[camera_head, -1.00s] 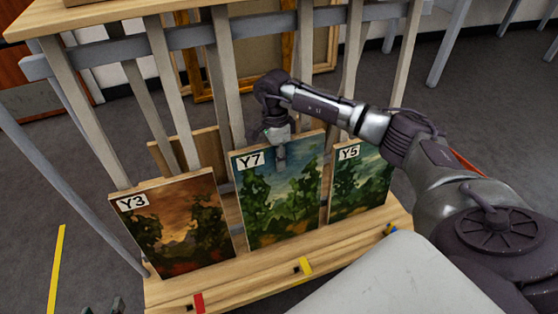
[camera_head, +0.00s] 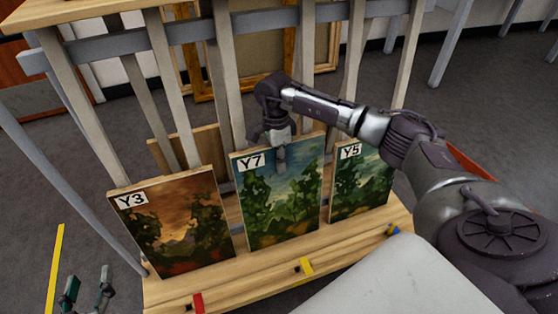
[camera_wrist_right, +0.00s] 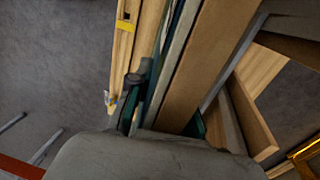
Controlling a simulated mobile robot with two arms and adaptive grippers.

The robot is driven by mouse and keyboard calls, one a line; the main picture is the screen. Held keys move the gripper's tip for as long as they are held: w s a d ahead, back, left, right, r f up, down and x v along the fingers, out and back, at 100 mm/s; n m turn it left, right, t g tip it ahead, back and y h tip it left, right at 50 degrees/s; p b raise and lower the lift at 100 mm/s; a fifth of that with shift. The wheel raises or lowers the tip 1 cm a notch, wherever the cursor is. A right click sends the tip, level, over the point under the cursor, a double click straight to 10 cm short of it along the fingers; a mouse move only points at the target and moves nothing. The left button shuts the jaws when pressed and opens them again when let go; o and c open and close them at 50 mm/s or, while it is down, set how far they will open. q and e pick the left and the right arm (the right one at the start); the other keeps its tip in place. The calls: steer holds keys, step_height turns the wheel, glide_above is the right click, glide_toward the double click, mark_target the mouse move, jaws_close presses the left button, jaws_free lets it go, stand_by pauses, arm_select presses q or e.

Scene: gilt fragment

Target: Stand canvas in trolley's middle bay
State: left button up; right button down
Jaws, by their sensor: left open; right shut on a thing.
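The canvas labelled Y7 (camera_head: 277,200), a green and blue landscape, is upright in the middle bay of the wooden trolley (camera_head: 240,283), between canvases Y3 (camera_head: 185,228) and Y5 (camera_head: 362,185). My right gripper (camera_head: 281,157) is shut on its top edge. In the right wrist view the canvas edge (camera_wrist_right: 178,62) runs up from the grip. I cannot tell whether its bottom edge bears on the shelf. My left gripper (camera_head: 88,287) is open and empty at the lower left, apart from the trolley.
Red (camera_head: 198,303), yellow (camera_head: 306,266) and blue (camera_head: 393,229) tabs mark the shelf's front edge. Grey upright slats (camera_head: 222,75) stand behind the canvases. Another wooden panel (camera_head: 190,152) leans behind Y3. Floor at the left is open, with a yellow line (camera_head: 55,270).

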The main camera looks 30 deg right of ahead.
steer(key=c, duration=1)
jaws_free()
steer(key=r, duration=0.4)
steer(key=w+r, duration=0.1)
steer(key=r, duration=0.7)
steer(key=shift+w+d, duration=0.2)
steer(key=shift+w, duration=0.2)
steer(key=shift+f, duration=0.1)
